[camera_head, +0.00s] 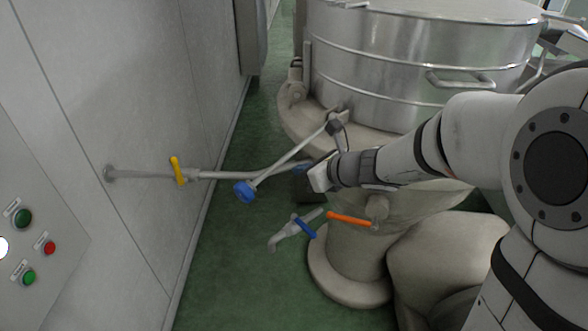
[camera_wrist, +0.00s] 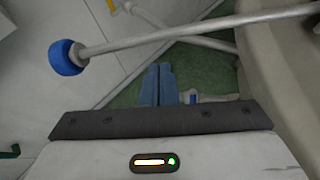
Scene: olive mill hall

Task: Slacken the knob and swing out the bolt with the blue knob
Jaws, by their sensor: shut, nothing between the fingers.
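The blue knob (camera_head: 245,191) sits at the free end of a long grey bolt (camera_head: 292,158). The bolt slants from a dark pivot at the side of the steel vessel (camera_head: 400,60) out to the lower left, with its knob end well clear of the vessel. In the wrist view the blue knob (camera_wrist: 66,57) is at upper left, and the bolt (camera_wrist: 180,32) crosses above the fingers. My gripper (camera_head: 300,169) is just beside the bolt, right of the knob. Its blue fingers (camera_wrist: 158,84) are shut together, empty and apart from the knob. I cannot tell whether they touch the bolt.
A wall pipe with a yellow lever (camera_head: 177,170) runs behind the bolt towards the vessel's base. Below are an orange lever (camera_head: 349,219) and a tap with a blue lever (camera_head: 304,228). A button panel (camera_head: 30,240) is on the left wall. Green floor (camera_head: 225,265) is open between wall and base.

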